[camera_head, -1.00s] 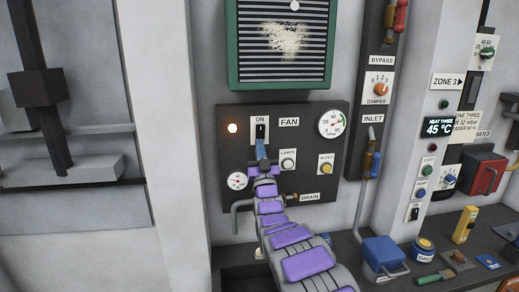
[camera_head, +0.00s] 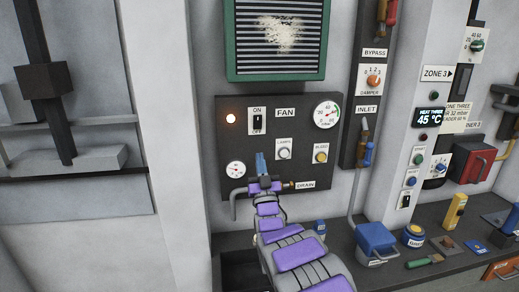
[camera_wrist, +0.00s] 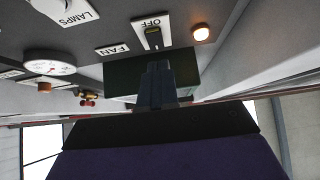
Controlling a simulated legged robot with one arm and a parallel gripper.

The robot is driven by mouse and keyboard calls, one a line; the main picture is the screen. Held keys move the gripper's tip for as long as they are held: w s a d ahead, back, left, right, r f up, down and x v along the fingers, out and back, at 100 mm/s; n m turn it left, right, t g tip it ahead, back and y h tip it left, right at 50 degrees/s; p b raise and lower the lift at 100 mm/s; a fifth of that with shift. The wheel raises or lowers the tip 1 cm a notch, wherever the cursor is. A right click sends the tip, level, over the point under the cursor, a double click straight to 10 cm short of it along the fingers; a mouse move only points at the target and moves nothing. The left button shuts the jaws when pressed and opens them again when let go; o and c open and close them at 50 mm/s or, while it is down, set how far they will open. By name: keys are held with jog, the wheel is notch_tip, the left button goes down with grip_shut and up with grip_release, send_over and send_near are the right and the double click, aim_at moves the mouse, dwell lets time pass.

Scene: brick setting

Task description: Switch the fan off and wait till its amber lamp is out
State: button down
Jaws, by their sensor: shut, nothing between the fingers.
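The fan switch (camera_head: 257,122) is a dark toggle on a white plate marked ON above and OFF below, on the dark fan panel (camera_head: 300,152). I cannot tell clearly which way it leans. It also shows in the wrist view (camera_wrist: 153,39), beside the OFF label. The amber lamp (camera_head: 231,118), left of the switch, is lit; it also glows in the wrist view (camera_wrist: 201,34). My gripper (camera_head: 261,160) is shut and empty, in front of the panel below the switch and apart from it in the head view. Its fingers also show in the wrist view (camera_wrist: 157,70).
The lamps knob (camera_head: 284,153), bleed knob (camera_head: 320,157) and a small gauge (camera_head: 236,169) are close around my gripper. A drain pipe (camera_head: 238,194) runs below. A green-framed grille (camera_head: 232,72) is above. A blue box (camera_head: 375,237) stands on the bench at right.

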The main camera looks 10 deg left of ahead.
jog(key=shift+s+d+f, duration=0.25)
jog(key=shift+s+f, duration=0.25)
jog(key=shift+f, duration=0.3)
jog(key=shift+s+d+f, duration=0.25)
jog(key=shift+s+f, duration=0.2)
jog(key=shift+f, duration=0.35)
